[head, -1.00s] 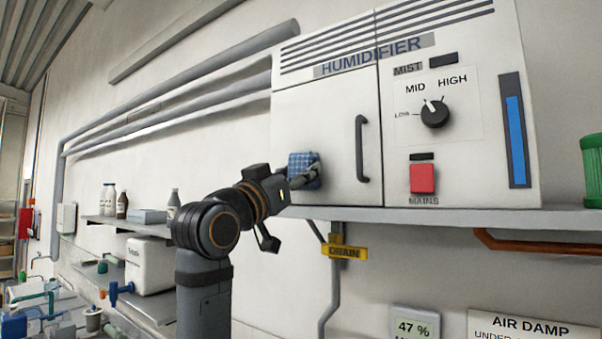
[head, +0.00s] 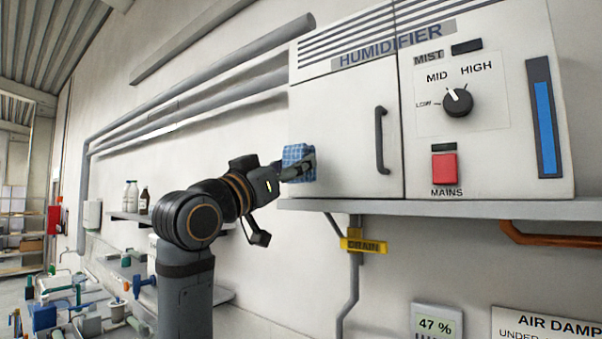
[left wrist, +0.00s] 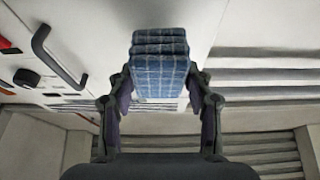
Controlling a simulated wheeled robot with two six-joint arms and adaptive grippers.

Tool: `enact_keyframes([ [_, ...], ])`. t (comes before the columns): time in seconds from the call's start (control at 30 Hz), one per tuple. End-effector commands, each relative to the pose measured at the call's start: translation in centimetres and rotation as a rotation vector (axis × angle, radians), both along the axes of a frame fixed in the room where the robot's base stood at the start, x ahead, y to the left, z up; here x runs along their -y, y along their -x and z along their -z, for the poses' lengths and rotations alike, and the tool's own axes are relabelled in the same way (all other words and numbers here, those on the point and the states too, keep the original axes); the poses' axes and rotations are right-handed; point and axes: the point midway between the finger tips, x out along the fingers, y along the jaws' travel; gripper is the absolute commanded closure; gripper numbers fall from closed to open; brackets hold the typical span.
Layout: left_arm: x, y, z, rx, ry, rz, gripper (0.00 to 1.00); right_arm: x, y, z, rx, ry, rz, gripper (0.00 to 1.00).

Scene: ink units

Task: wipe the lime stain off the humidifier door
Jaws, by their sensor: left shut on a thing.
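The white humidifier door (head: 340,133) has a dark vertical handle (head: 381,140) near its right side. My left gripper (head: 300,168) is shut on a folded blue checked cloth (head: 297,152) at the door's lower left edge. In the left wrist view the cloth (left wrist: 160,70) sits between both fingers, with the door (left wrist: 105,30) beyond it. I cannot tell for sure whether the cloth touches the door. No lime stain shows on the visible part of the door; the area behind the cloth is hidden. My right gripper is not in view.
Right of the door are the mist dial (head: 458,103), red mains switch (head: 445,168) and blue level gauge (head: 545,122). A grey shelf (head: 430,207) runs below, with a yellow drain tag (head: 364,246). Bottles (head: 131,196) stand on a lower shelf at left.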

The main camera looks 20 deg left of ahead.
Motion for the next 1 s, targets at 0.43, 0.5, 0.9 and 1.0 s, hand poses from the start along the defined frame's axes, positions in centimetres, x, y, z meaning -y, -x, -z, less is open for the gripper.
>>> enact_keyframes([
  [0.43,-0.7,2.0,0.0,0.001,0.0,0.0,0.74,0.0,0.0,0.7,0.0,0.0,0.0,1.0],
  [0.5,-0.7,2.0,0.0,0.001,0.0,0.0,0.74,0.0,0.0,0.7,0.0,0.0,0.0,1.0],
  [0.9,-1.8,4.8,0.0,0.002,-0.001,-0.002,0.74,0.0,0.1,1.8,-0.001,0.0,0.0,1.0],
  [1.0,-1.7,4.8,0.0,0.001,0.0,0.0,0.74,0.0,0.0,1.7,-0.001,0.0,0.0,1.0],
])
